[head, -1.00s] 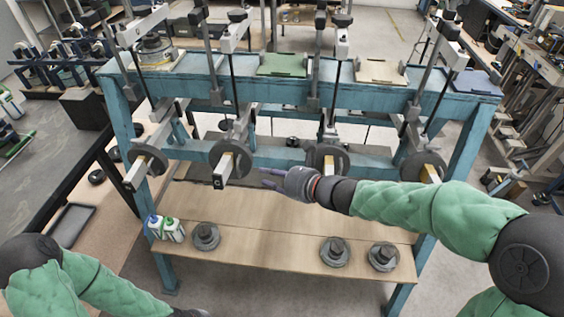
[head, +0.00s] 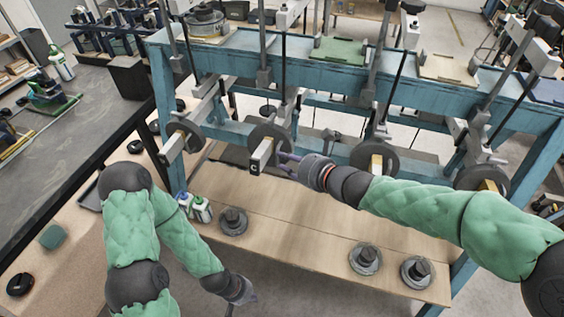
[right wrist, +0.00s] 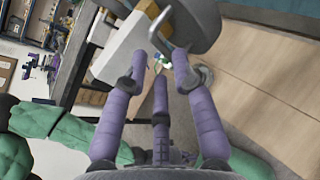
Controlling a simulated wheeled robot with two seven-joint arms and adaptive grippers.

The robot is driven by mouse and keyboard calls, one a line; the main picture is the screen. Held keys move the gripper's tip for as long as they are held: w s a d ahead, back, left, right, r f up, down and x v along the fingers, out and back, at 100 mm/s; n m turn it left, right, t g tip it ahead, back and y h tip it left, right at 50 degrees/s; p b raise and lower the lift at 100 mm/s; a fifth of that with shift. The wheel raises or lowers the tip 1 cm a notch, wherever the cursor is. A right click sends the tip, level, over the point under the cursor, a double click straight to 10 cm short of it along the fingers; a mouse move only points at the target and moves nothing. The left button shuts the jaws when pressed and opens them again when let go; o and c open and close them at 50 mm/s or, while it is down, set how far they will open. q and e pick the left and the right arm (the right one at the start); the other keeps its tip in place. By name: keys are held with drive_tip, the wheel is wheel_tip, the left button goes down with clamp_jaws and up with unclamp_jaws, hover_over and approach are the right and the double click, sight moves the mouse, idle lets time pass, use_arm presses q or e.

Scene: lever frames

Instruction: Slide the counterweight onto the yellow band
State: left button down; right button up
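A grey disc counterweight (head: 269,136) sits on the second lever from the left of the blue frame. The lever's pale square end (head: 256,166) points toward me. In the right wrist view the disc (right wrist: 201,22) is at the top, with the yellow band (right wrist: 150,9) beside it and the pale bar end (right wrist: 118,56) at left.
Neighbouring levers carry discs at left (head: 184,134) and right (head: 374,160). Loose weights (head: 233,221) stand on the wooden lower shelf (head: 300,225), with more at its right end (head: 366,259). Bottles (head: 200,208) stand at the shelf's left end. The shelf's middle is bare.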

sight(277, 157)
drive_tip(key=x, duration=0.3)
drive_tip(key=shift+b, duration=0.4)
clamp_jaws()
drive_tip(key=shift+a, duration=0.1)
drive_tip(key=shift+s, duration=0.15)
unclamp_jaws()
